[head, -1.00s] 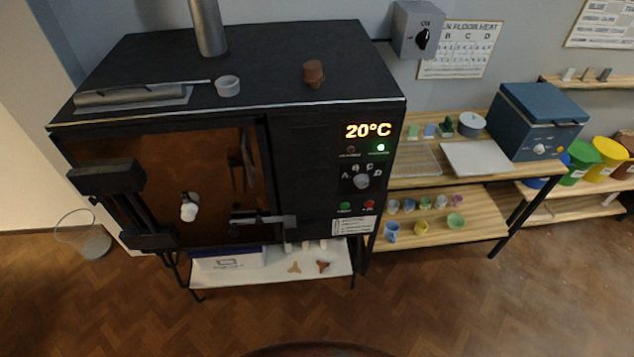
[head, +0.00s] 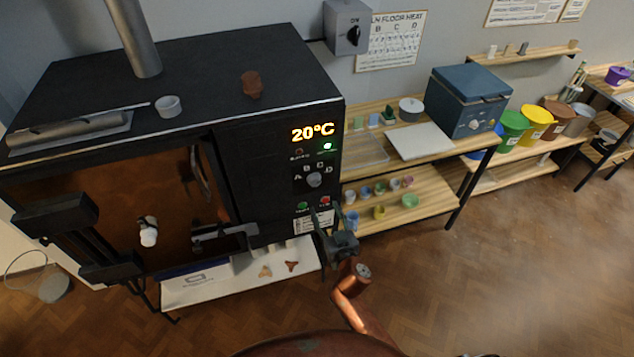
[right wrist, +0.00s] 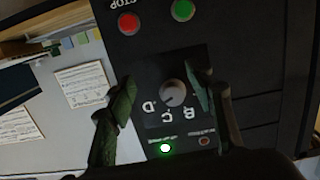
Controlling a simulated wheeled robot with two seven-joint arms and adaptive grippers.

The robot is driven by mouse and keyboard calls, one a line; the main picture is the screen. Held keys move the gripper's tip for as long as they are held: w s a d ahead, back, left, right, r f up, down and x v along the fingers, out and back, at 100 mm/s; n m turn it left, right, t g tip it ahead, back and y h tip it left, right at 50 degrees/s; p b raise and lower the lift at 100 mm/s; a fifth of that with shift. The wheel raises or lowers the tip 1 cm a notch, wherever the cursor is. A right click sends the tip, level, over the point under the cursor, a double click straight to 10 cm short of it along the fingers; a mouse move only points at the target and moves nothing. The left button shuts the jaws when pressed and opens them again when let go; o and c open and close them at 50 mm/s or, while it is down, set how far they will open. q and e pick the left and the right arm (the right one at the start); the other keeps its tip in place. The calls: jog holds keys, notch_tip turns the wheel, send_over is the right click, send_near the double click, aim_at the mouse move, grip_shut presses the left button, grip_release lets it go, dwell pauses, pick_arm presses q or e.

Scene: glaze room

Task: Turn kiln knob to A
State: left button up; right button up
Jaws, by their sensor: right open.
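The kiln knob (head: 314,180) is a grey dial on the black control panel, below the orange 20°C display (head: 313,132), with letters A to D arched above it. The knob (right wrist: 172,92) also shows in the right wrist view, upside down; letters D, C and B are readable there, and A is hidden. Its pointer is too small to read surely. My right gripper (head: 322,220) is open in front of the panel, lower than the knob in the head view. In the wrist view its fingers (right wrist: 163,88) lie either side of the knob; contact is not visible. My left gripper is out of view.
Green (head: 303,206) and red (head: 325,201) buttons sit below the knob. A wooden shelf unit (head: 430,196) with small cups stands to the right. The floor (head: 530,260) at right is clear.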

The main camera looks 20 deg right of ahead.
jog(key=t, duration=0.1)
send_near(316, 182)
jog(key=w, duration=0.9)
jog(key=shift+w+a+f+p, duration=0.15)
jog(key=shift+w+p, duration=0.05)
jog(key=shift+p, duration=0.1)
jog(key=shift+c, duration=0.7)
jog(key=c, duration=0.8)
jog(key=shift+c, duration=0.2)
